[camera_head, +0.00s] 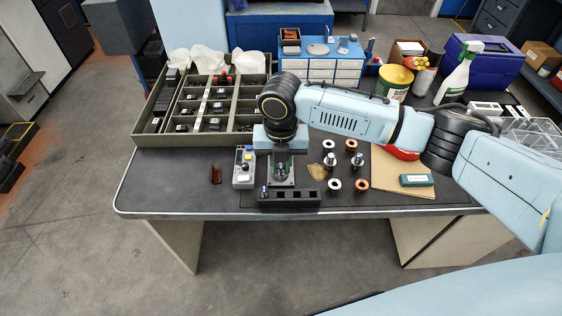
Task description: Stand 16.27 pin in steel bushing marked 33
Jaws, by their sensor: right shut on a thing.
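My right gripper (281,168) points down over the bench and is shut on a small dark metal pin, mostly hidden by the gripper. To the right are several ring-shaped bushings: a steel one (328,144), another steel one (335,184), a copper one (351,145) and a copper one (361,185). Two shiny pins, one on the left (330,160) and one on the right (357,160), stand between these rows. Numbers are too small to read. My left gripper is out of view.
A black block with square holes (290,198) lies at the front edge, with a pin at its left end. A grey control box (244,167) stands left of the gripper. A divided tray (140,139), spray bottle (457,81) and teal box (416,180) surround the area.

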